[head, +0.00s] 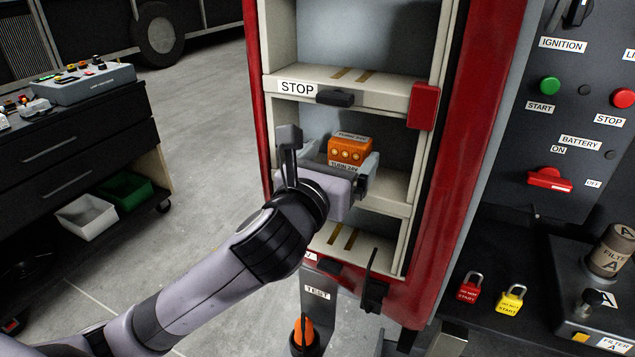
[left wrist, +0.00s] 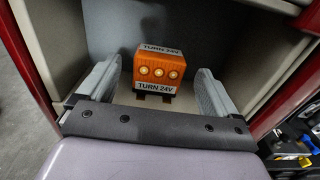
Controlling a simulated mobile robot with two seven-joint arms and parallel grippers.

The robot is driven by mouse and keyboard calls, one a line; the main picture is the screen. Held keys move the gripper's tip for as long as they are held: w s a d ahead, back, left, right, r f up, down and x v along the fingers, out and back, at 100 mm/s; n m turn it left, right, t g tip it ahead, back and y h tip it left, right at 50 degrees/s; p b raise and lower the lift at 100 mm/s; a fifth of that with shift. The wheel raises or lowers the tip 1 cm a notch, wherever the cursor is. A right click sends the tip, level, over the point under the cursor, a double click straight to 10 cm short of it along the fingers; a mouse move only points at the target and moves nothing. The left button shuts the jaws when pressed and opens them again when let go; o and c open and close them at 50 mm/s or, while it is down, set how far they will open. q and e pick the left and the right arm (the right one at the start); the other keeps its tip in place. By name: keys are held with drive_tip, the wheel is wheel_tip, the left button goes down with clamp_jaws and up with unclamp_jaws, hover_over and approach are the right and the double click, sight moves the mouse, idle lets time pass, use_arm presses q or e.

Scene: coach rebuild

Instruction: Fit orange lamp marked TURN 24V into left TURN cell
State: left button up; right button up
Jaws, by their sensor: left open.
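The orange lamp (head: 350,151) marked TURN 24V has three round lights on its front. It sits upright in the middle opening of the red-sided cell housing (head: 457,170). In the left wrist view the lamp (left wrist: 160,70) shows dark feet under it; I cannot tell whether they are fully seated. My left gripper (head: 338,168) is open, with its grey fingers apart on either side of the lamp; gaps show on both sides in the left wrist view (left wrist: 155,92). The gripper hides the middle opening's sill. A label ending in N (head: 309,257) shows below the lower opening.
A STOP label (head: 296,87) and black latch (head: 335,98) are on the upper sill. An upright black lever (head: 371,285) stands at the lower opening. A TEST stand (head: 318,292) is below. A switch panel (head: 575,110) is at right; a black cart (head: 80,150) stands left.

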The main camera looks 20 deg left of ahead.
use_arm(q)
drive_tip(key=s, duration=0.9)
wheel_tip(320, 180, down, 19)
drive_tip(key=n+g+h, duration=0.2)
drive_tip(key=n+g, duration=0.3)
drive_tip(key=n, duration=1)
drive_tip(key=s+a+f+n+g, duration=0.1)
drive_tip(key=s+a+f+n, duration=0.1)
drive_tip(key=s+f+n, duration=0.4)
drive_tip(key=s+a+f+n+g, duration=0.1)
drive_tip(key=s+a+f+n, duration=0.1)
drive_tip(key=s+f+n, duration=0.5)
wheel_tip(320, 180, down, 6)
drive_tip(key=n, duration=0.6)
drive_tip(key=shift+a+r+g+p, duration=0.25)
drive_tip(key=shift+g+p, duration=0.05)
drive_tip(key=shift+p, duration=0.05)
wheel_tip(320, 180, up, 4)
drive_tip(key=p, duration=0.3)
drive_tip(key=shift+f+p, duration=0.15)
drive_tip(key=shift+p, duration=0.2)
